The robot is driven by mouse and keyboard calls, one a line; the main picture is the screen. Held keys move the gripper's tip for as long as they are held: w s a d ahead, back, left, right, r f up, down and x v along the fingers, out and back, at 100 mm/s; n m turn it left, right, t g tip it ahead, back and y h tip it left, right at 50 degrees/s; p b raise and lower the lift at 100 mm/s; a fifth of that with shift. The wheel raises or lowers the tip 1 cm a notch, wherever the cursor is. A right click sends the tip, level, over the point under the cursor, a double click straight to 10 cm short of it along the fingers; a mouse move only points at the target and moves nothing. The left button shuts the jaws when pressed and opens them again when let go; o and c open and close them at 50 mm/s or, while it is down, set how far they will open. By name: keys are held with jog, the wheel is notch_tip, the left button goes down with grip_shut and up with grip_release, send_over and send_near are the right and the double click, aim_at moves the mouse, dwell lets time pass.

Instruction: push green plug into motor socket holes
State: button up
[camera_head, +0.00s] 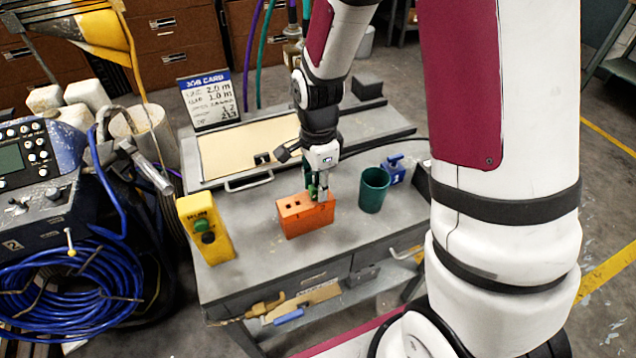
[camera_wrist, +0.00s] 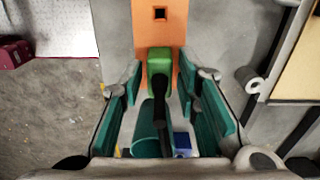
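The orange motor block (camera_head: 305,219) stands on the grey workbench, with dark square holes in the left part of its top. The green plug (camera_head: 312,190) is at the right end of its top, partly hidden by my gripper (camera_head: 319,185). In the wrist view the green plug (camera_wrist: 160,75) has a black cable rising from it and overlaps the orange block (camera_wrist: 160,30); one free hole shows. My gripper (camera_wrist: 160,88) has its teal fingers on both sides of the plug, with gaps visible. How deep the plug sits cannot be told.
A teal cup (camera_head: 374,188) stands close right of the block, with a blue object (camera_head: 394,170) behind it.

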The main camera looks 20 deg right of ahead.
grip_shut()
jog(key=shift+r+p, duration=0.5)
jog(key=shift+r, duration=0.25)
jog(key=shift+r+p, duration=1)
jog(key=shift+r, duration=0.65)
